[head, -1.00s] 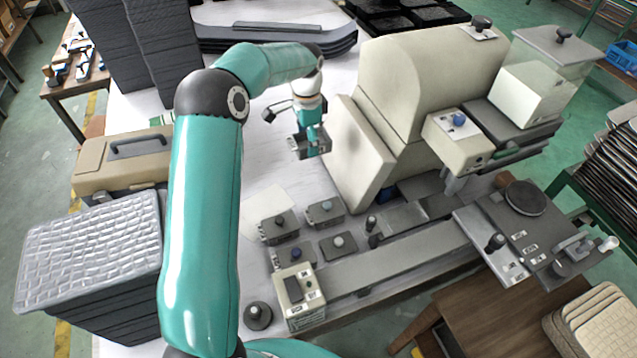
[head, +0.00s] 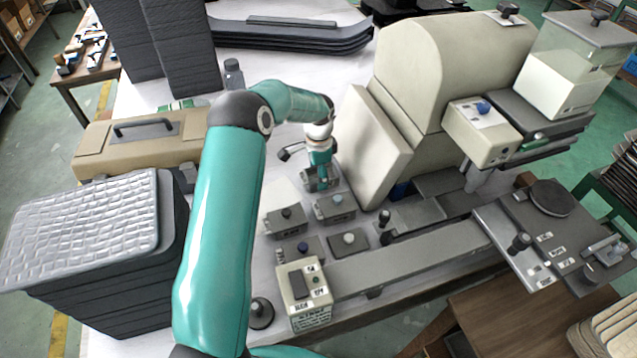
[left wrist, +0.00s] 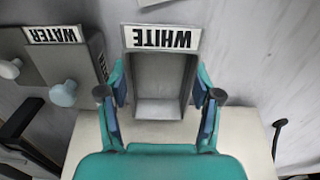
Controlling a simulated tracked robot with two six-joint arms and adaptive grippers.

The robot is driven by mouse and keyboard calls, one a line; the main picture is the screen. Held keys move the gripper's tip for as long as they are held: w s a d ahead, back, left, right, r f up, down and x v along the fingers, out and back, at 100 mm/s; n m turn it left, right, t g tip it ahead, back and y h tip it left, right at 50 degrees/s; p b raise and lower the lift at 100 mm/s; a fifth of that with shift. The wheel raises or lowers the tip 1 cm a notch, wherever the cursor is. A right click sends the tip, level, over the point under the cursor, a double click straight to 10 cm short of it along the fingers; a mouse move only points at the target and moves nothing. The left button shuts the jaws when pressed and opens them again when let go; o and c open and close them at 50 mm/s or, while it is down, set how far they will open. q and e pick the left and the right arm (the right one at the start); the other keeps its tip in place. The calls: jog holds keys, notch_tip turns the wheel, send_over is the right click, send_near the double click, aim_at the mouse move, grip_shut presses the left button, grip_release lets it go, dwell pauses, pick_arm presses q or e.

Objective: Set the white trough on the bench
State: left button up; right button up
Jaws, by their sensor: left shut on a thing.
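The white trough is a small grey open box whose label reads WHITE, upside down in the left wrist view (left wrist: 160,76). My left gripper (left wrist: 163,97) is shut on it, one finger against each side. In the head view my left gripper (head: 320,176) holds the trough (head: 309,184) just behind the row of small troughs on the pale bench (head: 290,92). I cannot tell whether its underside touches the bench. My right gripper is not in view.
The WATER trough (left wrist: 66,62) with a pale blue knob is close beside it. Other knobbed boxes (head: 287,220) stand nearer. A large cream machine (head: 425,75) rises to the right. A tan case (head: 140,145) and a dark tray stack (head: 90,235) are left.

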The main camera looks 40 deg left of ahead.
pick_arm(q)
jog(key=shift+f+b, duration=0.3)
jog(key=shift+f, duration=0.9)
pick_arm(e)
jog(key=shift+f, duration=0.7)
pick_arm(q)
jog(key=shift+f, duration=0.2)
jog(key=o, duration=1.4)
jog(key=shift+r, duration=0.1)
notch_tip(320, 180, up, 12)
jog(key=p, duration=0.6)
jog(key=shift+p, duration=0.35)
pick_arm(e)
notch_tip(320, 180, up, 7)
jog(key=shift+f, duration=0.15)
